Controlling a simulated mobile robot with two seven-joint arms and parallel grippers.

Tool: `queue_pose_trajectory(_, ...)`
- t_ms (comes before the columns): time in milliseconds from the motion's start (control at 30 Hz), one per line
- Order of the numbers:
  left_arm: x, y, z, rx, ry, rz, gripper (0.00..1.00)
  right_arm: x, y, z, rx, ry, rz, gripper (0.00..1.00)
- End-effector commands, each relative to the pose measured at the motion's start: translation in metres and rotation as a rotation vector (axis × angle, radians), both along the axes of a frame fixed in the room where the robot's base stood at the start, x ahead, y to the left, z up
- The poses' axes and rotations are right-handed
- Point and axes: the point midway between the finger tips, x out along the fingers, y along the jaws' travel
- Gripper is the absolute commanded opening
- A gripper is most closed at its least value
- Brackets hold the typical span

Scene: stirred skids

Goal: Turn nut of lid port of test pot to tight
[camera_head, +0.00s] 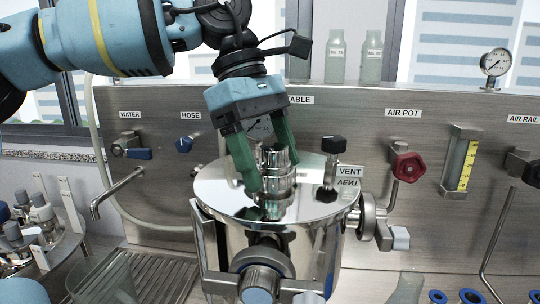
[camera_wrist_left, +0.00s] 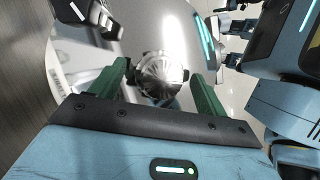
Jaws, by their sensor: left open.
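The test pot (camera_head: 235,240) is a shiny steel vessel with a flat round lid (camera_head: 220,190). The lid port's nut (camera_head: 278,180) is a stepped, polished steel piece standing upright on the lid. My left gripper (camera_head: 271,174) reaches down from above with its green fingers apart, one on each side of the nut. In the left wrist view the round nut (camera_wrist_left: 160,75) sits between the two fingers (camera_wrist_left: 160,85), with visible gaps at both sides. The near finger hides part of the nut in the head view.
A black-knobbed vent valve (camera_head: 333,146) stands on the lid just right of the nut. Behind is a steel panel (camera_head: 340,105) with a red air pot knob (camera_head: 408,167) and a gauge (camera_head: 495,62). A bent spout (camera_head: 115,190) is at left.

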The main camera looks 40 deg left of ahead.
Motion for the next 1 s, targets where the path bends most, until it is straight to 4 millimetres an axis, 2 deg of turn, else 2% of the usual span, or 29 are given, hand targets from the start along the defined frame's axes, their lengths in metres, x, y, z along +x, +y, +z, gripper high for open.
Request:
queue_pose_trajectory(167, 0.0, 0.006, 0.016, -0.001, -0.004, 0.002, 0.75, 0.0, 0.0, 0.0, 0.0, 0.0, 0.0, 0.74)
queue_pose_trajectory(500, -0.002, 0.025, 0.063, 0.0, -0.003, 0.001, 0.75, 0.002, 0.0, 0.002, 0.0, -0.004, 0.001, 0.74)
queue_pose_trajectory(700, -0.003, 0.029, 0.072, 0.0, 0.0, -0.001, 0.75, 0.002, 0.0, 0.003, 0.0, -0.005, 0.0, 0.74)
queue_pose_trajectory(1000, -0.003, 0.029, 0.072, 0.0, 0.0, -0.001, 0.75, 0.002, 0.0, 0.003, 0.0, -0.005, 0.0, 0.74)
